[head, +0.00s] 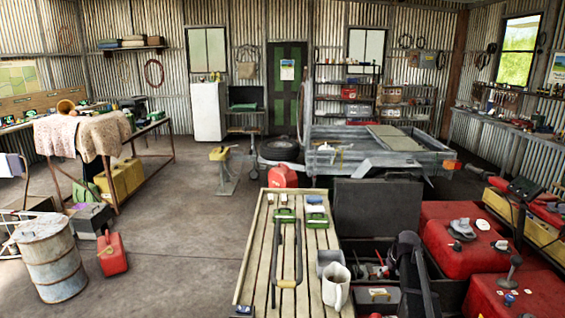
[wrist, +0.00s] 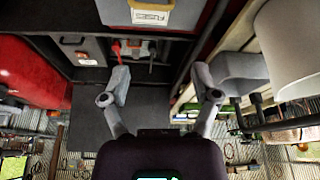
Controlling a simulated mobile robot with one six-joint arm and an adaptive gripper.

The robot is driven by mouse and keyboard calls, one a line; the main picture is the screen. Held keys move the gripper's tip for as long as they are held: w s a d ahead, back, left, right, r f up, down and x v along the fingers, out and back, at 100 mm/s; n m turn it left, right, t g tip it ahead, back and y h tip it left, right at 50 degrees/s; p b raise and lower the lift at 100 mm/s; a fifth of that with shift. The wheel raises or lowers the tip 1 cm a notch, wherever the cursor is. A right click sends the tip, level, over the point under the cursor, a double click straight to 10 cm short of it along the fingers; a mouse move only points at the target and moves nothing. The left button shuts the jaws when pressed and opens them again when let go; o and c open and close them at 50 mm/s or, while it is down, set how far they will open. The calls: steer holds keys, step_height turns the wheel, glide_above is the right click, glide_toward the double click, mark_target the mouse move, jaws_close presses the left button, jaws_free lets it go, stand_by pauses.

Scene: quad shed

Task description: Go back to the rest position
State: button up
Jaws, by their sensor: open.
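My gripper (wrist: 160,78) shows in the wrist view with its two grey fingers spread apart and nothing between them. It hangs above an open dark toolbox (wrist: 90,72) that holds red-handled tools (wrist: 133,47) and a box labelled FUSES (wrist: 150,14). In the head view a dark part of my arm stands in front of the toolbox at the lower right, and I cannot make out the fingertips there. The toolbox's raised black lid (head: 377,207) stands behind it.
Open concrete floor (head: 185,240) lies left of the bench.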

steer(key=s+a+f+m+g, duration=0.1)
steer(key=s+a+g, duration=0.1)
steer(key=s+a, duration=0.95)
steer(key=s+a+f+g, duration=0.1)
steer(key=s+a+g, duration=0.1)
steer(key=s+a, duration=1)
steer(key=s+d+f+b, duration=0.1)
steer(key=d+f+b, duration=0.1)
steer(key=f+b, duration=0.9)
steer(key=s+d+f+b, duration=0.1)
steer(key=s+f+b, duration=0.1)
steer(key=f+b, duration=0.9)
step_height(320, 180, up, 14)
steer(key=p, duration=1.2)
steer(key=shift+f+h+p, duration=0.15)
steer(key=shift+h+p, duration=0.15)
steer(key=shift+p, duration=0.1)
steer(key=shift+w, duration=0.1)
